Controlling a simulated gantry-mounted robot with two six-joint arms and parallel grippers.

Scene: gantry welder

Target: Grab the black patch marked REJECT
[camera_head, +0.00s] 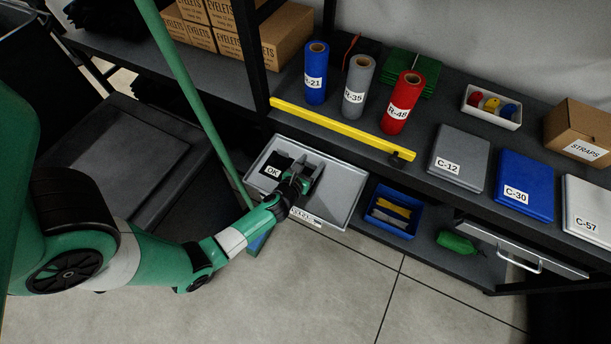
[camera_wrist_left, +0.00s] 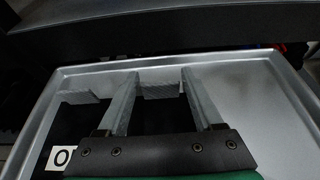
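A grey tray (camera_head: 345,185) sits on the lower shelf in the head view; its rim (camera_wrist_left: 262,62) also shows in the left wrist view. A black patch marked OK (camera_head: 282,160) lies in its left part, and its label shows in the left wrist view (camera_wrist_left: 62,157). My left gripper (camera_head: 311,168) is over the tray, right of that patch. In the left wrist view the gripper (camera_wrist_left: 160,76) has its fingers apart, either side of a second black patch (camera_wrist_left: 160,117) with a grey upright tab. No REJECT marking is visible; my gripper hides part of this patch. My right gripper is out of view.
The upper shelf with its yellow edge strip (camera_head: 340,128) overhangs behind the tray. A blue bin (camera_head: 392,212) stands right of the tray. A green pole (camera_head: 195,90) slants down close to the tray's left side. Open floor (camera_head: 330,290) lies in front.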

